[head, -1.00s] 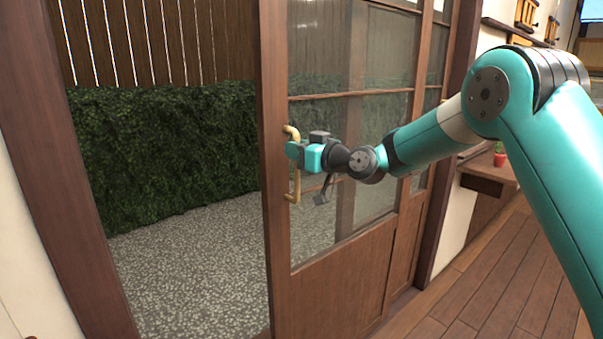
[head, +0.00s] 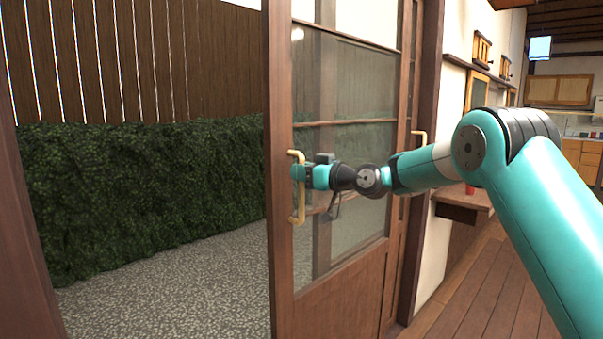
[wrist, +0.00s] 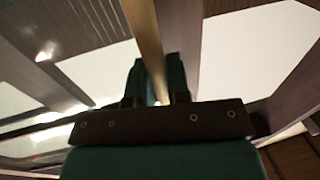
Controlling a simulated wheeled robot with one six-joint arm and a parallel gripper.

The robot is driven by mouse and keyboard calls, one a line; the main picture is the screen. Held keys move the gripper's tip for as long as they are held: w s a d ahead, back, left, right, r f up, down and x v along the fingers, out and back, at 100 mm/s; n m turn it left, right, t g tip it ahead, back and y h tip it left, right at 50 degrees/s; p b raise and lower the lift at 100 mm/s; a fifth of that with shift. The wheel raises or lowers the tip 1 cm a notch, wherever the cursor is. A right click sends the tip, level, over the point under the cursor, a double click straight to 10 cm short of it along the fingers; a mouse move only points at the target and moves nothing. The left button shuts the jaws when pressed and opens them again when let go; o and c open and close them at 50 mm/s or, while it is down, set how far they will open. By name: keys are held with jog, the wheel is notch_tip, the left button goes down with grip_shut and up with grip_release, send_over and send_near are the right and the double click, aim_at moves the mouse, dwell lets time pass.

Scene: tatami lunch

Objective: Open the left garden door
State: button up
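The left garden door (head: 340,300) is a sliding wooden frame with glass above and a solid wood panel below. It stands open, with a wide gap on its left showing the garden. Its brass handle (head: 301,212) is upright on the door's left stile. My gripper (head: 300,173) is at the upper part of this handle. In the wrist view the handle (wrist: 146,45) runs between the two green fingers (wrist: 162,85), and they look shut on it. The fingertips' contact is partly hidden.
A second door panel with its own brass handle (head: 418,136) is behind and to the right. A dark post (head: 25,230) bounds the opening on the left. Outside are a hedge (head: 150,190) and gravel. A wooden shelf (head: 470,203) stands right, above clear floor (head: 480,290).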

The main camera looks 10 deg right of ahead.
jog(key=o, duration=0.4)
jog(key=b+v, duration=0.4)
jog(key=v, duration=1.3)
jog(key=shift+s+d, duration=0.1)
jog(key=shift+d, duration=0.1)
